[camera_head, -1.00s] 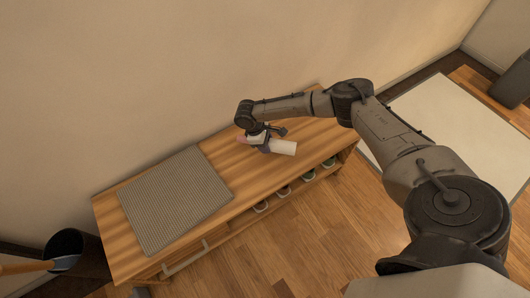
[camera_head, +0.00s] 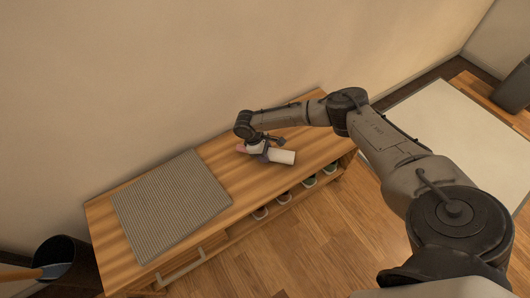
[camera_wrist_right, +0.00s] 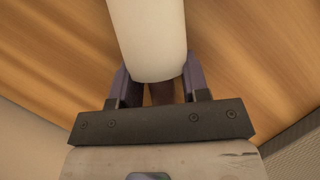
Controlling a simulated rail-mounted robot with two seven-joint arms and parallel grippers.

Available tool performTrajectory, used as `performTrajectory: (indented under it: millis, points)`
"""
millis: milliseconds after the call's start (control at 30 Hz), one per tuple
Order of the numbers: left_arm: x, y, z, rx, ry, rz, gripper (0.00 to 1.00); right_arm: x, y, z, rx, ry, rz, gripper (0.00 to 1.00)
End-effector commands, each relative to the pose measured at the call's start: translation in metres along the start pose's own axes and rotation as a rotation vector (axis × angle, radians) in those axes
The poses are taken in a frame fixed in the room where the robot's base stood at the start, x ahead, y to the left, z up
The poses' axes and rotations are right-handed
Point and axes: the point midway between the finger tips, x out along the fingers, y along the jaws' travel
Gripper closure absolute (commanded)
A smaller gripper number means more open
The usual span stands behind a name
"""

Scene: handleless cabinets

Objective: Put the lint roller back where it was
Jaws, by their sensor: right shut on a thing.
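The lint roller has a white cylinder (camera_head: 283,157) and a pinkish end (camera_head: 241,148), and lies roughly level at the bench top. My right gripper (camera_head: 262,150) is shut on it near the middle, between the white part and the pinkish end. In the right wrist view, the white cylinder (camera_wrist_right: 148,40) runs up the picture between the two fingers of the gripper (camera_wrist_right: 158,82), with the wood close beneath. I cannot tell whether the roller touches the wood. My left gripper is not in view.
The wooden bench (camera_head: 225,178) stands along the wall. A grey ribbed mat (camera_head: 170,203) covers its left part. Shoes (camera_head: 283,196) sit on the shelf below. A dark bin (camera_head: 65,258) stands at the left end. Bench top right of the roller is clear.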

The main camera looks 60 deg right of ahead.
Motion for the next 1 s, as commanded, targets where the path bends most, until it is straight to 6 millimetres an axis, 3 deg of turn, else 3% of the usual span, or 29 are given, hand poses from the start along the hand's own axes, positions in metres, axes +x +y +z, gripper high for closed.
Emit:
performTrajectory:
  millis: [300,567,1000]
  points:
    - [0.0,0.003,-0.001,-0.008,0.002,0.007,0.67,0.001,0.0,0.0,0.0,0.0,0.0,0.32]
    - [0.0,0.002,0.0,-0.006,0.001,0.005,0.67,-0.001,0.0,0.0,0.0,0.001,0.0,0.32]
    - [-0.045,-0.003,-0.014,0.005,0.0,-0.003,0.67,-0.076,-0.001,0.003,-0.001,0.002,-0.001,0.32]
